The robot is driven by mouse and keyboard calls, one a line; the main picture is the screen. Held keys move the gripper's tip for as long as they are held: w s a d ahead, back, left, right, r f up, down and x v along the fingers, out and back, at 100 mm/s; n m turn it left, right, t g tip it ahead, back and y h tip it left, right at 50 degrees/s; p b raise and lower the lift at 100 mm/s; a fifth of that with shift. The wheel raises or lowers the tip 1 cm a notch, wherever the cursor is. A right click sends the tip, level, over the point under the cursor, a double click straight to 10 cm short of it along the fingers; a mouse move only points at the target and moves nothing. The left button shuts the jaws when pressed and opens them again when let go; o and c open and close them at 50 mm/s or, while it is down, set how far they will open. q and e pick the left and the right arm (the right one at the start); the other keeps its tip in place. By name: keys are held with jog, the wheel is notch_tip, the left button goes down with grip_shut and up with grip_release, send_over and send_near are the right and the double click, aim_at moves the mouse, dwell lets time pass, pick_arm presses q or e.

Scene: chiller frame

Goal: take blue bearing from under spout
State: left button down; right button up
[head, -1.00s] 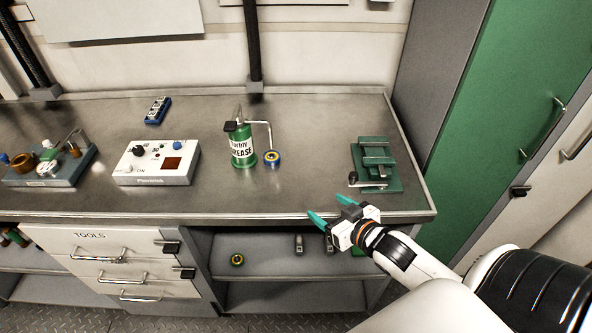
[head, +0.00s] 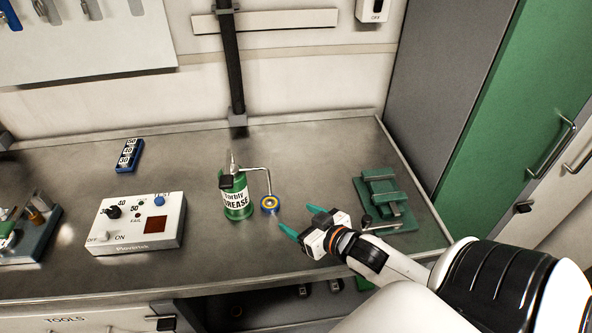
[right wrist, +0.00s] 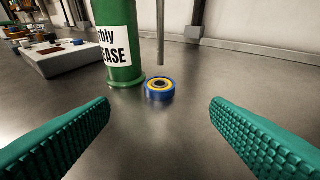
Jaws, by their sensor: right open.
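The blue bearing (head: 270,204), with a yellow inner ring, lies flat on the grey bench. It sits just right of the green grease can (head: 236,197), under the end of the can's bent spout (head: 268,181). The right wrist view shows the bearing (right wrist: 159,89) ahead, with the spout tip (right wrist: 160,60) above it and the can (right wrist: 120,45) to its left. My right gripper (head: 302,223) is open and empty, with green ridged fingers, to the right of the bearing and apart from it. The bearing shows between the fingers (right wrist: 160,135). My left gripper is not in view.
A green vise-like fixture (head: 385,200) stands to the right, close to my right arm. A white control box (head: 138,223) is left of the can, and a blue numbered block (head: 130,154) lies behind it. The bench (head: 225,262) in front of the can is clear.

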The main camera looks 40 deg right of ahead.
aim_at(271, 203)
jog(key=shift+s+r, duration=0.2)
jog(key=shift+s, duration=0.3)
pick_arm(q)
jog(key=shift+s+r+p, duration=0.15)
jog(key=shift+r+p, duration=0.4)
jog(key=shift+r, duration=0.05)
pick_arm(e)
jog(key=x, duration=1.2)
jog(key=shift+w+a+f, duration=0.1)
jog(key=shift+w, duration=0.1)
jog(key=c, duration=1.1)
jog(key=shift+c, duration=0.2)
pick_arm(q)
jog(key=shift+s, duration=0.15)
